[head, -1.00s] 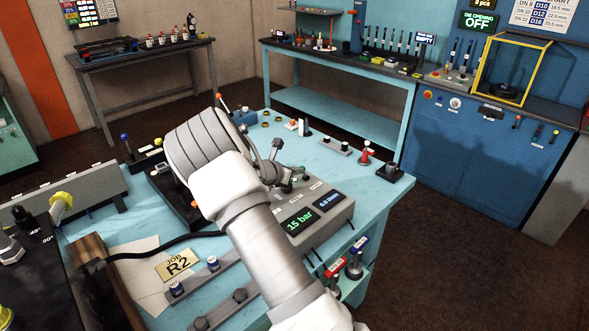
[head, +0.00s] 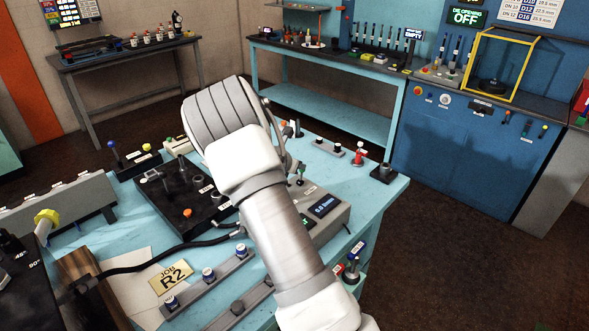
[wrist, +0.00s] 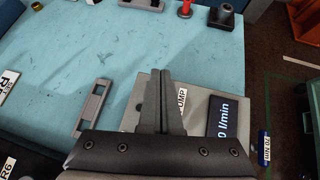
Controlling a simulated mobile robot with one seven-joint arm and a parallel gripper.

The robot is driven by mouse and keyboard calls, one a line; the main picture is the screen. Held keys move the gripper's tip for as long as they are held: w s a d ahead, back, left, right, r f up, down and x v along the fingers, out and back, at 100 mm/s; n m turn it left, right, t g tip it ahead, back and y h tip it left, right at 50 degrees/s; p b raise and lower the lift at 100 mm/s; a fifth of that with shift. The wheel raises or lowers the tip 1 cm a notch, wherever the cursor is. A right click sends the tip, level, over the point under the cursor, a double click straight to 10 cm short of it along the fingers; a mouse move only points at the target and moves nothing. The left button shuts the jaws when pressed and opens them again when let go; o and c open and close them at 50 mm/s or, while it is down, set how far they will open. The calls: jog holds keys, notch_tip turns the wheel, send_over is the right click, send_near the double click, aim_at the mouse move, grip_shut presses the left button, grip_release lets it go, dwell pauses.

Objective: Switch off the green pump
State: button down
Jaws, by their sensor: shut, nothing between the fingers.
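A grey box (head: 337,222) with lit displays stands on the turquoise bench, partly behind my arm in the head view. In the wrist view the box (wrist: 201,108) carries a white label ending in "UMP" and a dark display (wrist: 222,115) reading "l/min". My gripper (wrist: 164,72) is shut and empty, its fingers over the box beside that label. In the head view my forearm and wrist hide the fingers. A small green-tipped lever (head: 300,171) shows just right of my wrist, on or near the box. The pump switch's state cannot be told.
The bench (head: 340,182) is clear right of the box, with a red fitting (head: 358,155) and a dark block (head: 384,173) near its far right corner. A black panel with levers (head: 190,212) and a black hose (head: 165,262) lie left of my arm.

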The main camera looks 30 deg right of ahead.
jog(key=shift+w+d, duration=0.1)
jog(key=shift+d, duration=0.2)
jog(key=shift+r, duration=0.1)
jog(key=shift+r+p, duration=0.6)
jog(key=shift+r, duration=0.15)
